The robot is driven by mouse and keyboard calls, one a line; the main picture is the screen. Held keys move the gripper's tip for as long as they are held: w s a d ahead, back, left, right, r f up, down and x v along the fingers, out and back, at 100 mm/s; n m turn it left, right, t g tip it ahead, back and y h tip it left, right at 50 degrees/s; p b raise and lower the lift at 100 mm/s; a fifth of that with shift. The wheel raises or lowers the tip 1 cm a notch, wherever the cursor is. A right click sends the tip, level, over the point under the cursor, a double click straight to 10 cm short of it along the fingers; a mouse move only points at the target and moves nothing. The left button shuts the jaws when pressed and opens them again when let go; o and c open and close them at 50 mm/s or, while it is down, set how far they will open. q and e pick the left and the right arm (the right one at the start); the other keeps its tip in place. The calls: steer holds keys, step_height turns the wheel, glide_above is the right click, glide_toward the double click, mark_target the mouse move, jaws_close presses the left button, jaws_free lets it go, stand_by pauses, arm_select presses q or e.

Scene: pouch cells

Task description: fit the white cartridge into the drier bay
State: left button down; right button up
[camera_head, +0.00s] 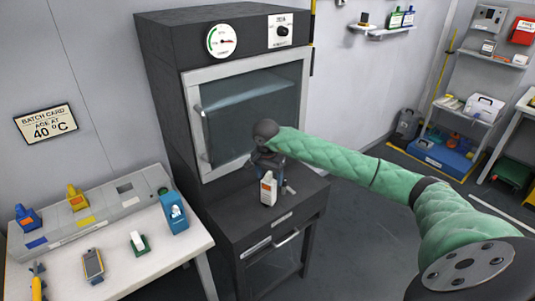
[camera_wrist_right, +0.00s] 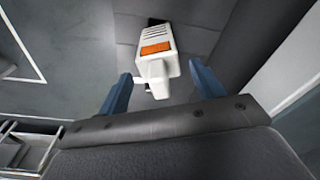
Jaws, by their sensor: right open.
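The white cartridge (camera_head: 268,190) with an orange label stands upright on the dark cabinet top in front of the oven in the head view. My right gripper (camera_head: 269,172) is just behind and above it. In the right wrist view the cartridge (camera_wrist_right: 155,58) lies between the two blue fingers of the open gripper (camera_wrist_right: 160,74), with a gap on each side. I cannot tell for sure which opening is the drier bay. My left gripper is out of view.
The dark oven (camera_head: 175,90) with a closed glass door stands right behind the cabinet. On the white bench (camera_head: 185,262) are a handheld meter (camera_head: 93,264), a green holder (camera_head: 139,243) and a blue box (camera_head: 175,213).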

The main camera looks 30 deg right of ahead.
steer(key=shift+r, duration=0.2)
steer(key=shift+r+p, duration=0.2)
steer(key=shift+p, duration=0.15)
steer(key=shift+r, duration=0.15)
steer(key=shift+a+r, duration=0.1)
steer(key=shift+r, duration=0.15)
steer(key=shift+r+b, duration=0.4)
steer(key=shift+r, duration=0.4)
arm_select(q)
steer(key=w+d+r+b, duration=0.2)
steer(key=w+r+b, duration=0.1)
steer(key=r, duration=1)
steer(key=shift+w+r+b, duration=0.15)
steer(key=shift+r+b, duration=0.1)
steer(key=shift+b, duration=0.15)
arm_select(e)
step_height(320, 180, up, 10)
steer(key=a, duration=0.1)
steer(key=shift+s+f, duration=0.2)
steer(key=shift+s, duration=0.15)
